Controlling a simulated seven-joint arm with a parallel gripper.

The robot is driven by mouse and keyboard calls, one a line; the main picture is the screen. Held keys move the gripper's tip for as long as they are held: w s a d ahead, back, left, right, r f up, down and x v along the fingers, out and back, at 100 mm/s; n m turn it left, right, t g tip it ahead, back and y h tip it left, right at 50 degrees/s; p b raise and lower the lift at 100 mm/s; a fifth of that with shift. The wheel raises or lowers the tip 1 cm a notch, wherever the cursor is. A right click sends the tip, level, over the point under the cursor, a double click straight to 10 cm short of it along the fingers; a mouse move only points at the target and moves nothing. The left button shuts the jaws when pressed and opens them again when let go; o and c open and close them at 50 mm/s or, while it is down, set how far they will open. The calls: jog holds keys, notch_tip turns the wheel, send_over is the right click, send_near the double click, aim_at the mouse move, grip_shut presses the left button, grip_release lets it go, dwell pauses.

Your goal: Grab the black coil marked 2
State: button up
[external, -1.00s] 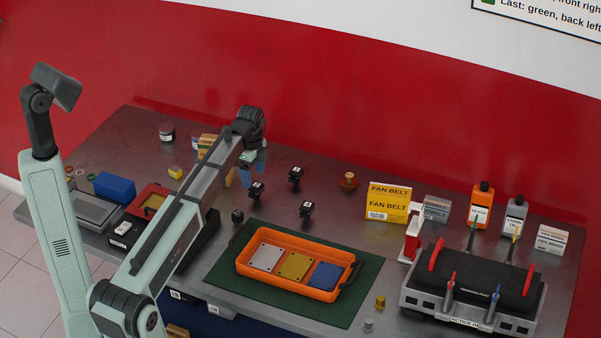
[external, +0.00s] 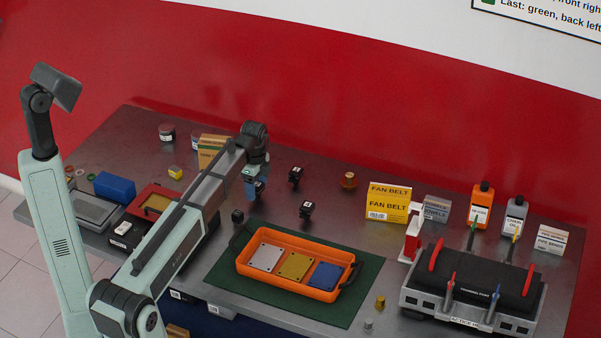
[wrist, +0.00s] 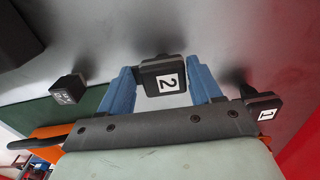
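The black coil marked 2 (wrist: 163,80) shows in the wrist view, its white label facing the camera. My gripper (wrist: 161,68) has its blue fingers spread on either side of the coil, close to its sides. I see no clear grip on it. In the external view my gripper (external: 255,186) points down over the table, and the coil there is mostly hidden by the fingers.
A black coil marked 1 (wrist: 263,106) stands right of the fingers in the wrist view. Another black block with a white marking (wrist: 67,92) is at left. Two black coils (external: 295,177) (external: 306,209) stand to the right in the external view. An orange tray (external: 243,268) lies in front.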

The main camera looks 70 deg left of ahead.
jog(key=c, duration=0.7)
jog(key=shift+o, duration=0.2)
